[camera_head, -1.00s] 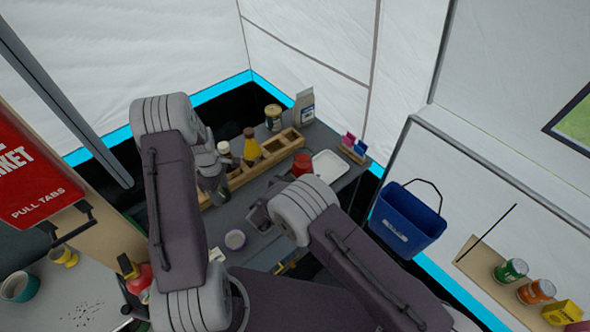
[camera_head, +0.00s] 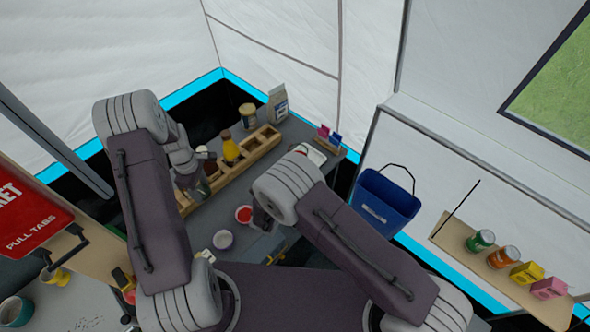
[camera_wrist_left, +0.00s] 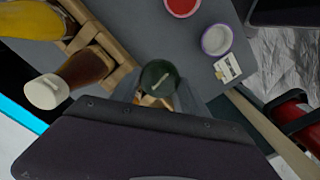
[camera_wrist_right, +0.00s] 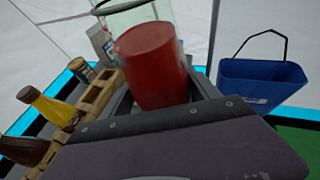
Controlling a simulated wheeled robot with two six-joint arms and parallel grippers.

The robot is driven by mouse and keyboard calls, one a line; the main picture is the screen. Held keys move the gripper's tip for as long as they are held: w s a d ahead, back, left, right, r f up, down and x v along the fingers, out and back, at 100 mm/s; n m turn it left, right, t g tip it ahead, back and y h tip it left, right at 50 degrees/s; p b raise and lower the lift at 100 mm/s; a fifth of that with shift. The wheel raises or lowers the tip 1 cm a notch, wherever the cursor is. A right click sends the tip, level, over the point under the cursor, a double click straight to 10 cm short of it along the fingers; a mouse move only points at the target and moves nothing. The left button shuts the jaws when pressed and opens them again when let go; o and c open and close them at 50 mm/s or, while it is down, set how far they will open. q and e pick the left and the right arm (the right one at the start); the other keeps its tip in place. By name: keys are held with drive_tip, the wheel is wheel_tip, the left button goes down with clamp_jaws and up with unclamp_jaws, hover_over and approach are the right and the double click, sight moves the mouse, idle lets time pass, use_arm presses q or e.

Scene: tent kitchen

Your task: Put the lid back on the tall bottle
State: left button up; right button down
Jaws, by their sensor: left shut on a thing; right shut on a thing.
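My left gripper (camera_head: 200,184) is shut on a dark green, round-topped thing (camera_wrist_left: 158,75), seen from above with a pale streak on it. It stands near the wooden rack. My right gripper (camera_head: 256,216) is shut on a red cylindrical thing (camera_wrist_right: 150,68). Clear glass shows above it in the right wrist view. In the head view a red round top with a pale rim (camera_head: 243,214) shows beside that gripper. The two held things are apart. I cannot tell for certain which is the tall bottle or its lid.
A wooden rack (camera_head: 262,151) holds a yellow bottle (camera_head: 230,148) and a brown bottle with a white top (camera_wrist_left: 80,72). A purple-white cup (camera_head: 223,240) stands on the grey counter. A blue bucket (camera_head: 388,205) hangs right of it.

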drive_tip(key=shift+r, duration=0.15)
idle(0.7)
